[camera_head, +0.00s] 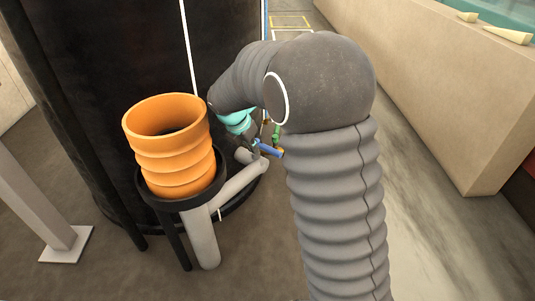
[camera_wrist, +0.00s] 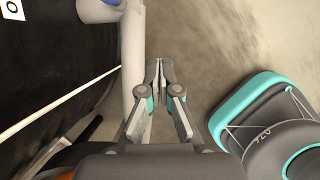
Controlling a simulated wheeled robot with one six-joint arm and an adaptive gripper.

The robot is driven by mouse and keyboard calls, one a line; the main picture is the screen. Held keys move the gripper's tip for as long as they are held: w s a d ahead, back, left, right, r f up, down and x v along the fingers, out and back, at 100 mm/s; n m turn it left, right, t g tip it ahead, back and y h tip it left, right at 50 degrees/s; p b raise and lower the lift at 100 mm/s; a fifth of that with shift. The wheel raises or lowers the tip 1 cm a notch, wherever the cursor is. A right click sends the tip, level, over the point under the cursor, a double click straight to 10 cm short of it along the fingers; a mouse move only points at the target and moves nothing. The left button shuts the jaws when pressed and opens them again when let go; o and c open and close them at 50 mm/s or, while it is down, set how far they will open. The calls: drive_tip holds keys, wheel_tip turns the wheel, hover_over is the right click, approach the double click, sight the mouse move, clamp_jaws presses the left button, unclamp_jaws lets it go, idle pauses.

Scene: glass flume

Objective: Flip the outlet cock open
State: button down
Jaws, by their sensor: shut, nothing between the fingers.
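A small blue lever (camera_head: 268,148) with a brass-coloured end shows in the head view, just left of my arm and close to the grey outlet pipe (camera_head: 240,180). It looks like the handle of the outlet cock, but the cock's body is mostly hidden and its position cannot be told. In the wrist view, a bit of blue (camera_wrist: 112,2) shows at the top edge, by the grey pipe (camera_wrist: 133,60). My gripper (camera_wrist: 159,65) is shut and empty, pointing along the right side of that pipe, apart from the blue part. My arm largely hides the gripper in the head view.
A ribbed orange tube (camera_head: 172,160) stands in a black ring holder (camera_head: 150,192) beside a large black tank (camera_head: 100,60). A grey post (camera_head: 35,205) stands at left. A pale-walled water basin (camera_head: 440,90) is at right, with open floor before it.

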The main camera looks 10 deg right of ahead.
sight(267, 149)
idle(0.3)
drive_tip(key=w+d+f+b, duration=0.2)
drive_tip(key=w+d+f, duration=0.3)
drive_tip(key=f, duration=0.4)
drive_tip(key=shift+w+d, duration=0.25)
drive_tip(key=shift+d, duration=0.2)
drive_tip(key=shift+r, duration=0.15)
